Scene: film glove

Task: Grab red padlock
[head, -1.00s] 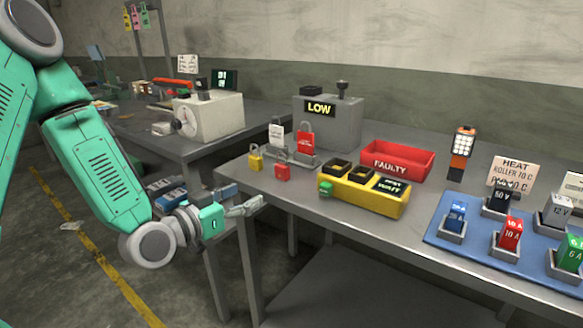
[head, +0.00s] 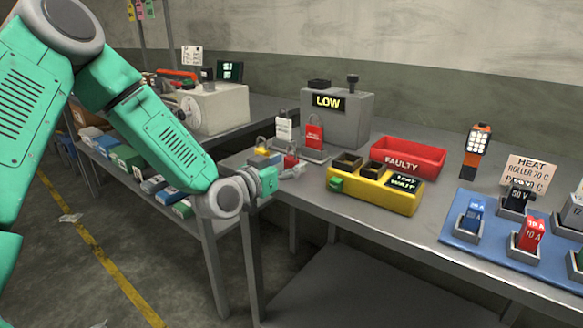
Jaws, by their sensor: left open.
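The small red padlock (head: 291,161) sits near the front left corner of the grey workbench. My left gripper (head: 284,166) is open, with its fingers pointing right at the bench's left end. Its fingertips are close to the red padlock and partly cover it. I cannot tell whether they touch it. A yellow padlock (head: 262,151) is just left of the red one, partly hidden by a finger. My right gripper is not in view.
A stand with a red tag (head: 314,133) and a white tag (head: 284,127) is just behind the padlocks. A yellow tester box (head: 372,193) stands to the right, with a red FAULTY bin (head: 409,156) behind it. A grey LOW box (head: 340,120) stands at the back.

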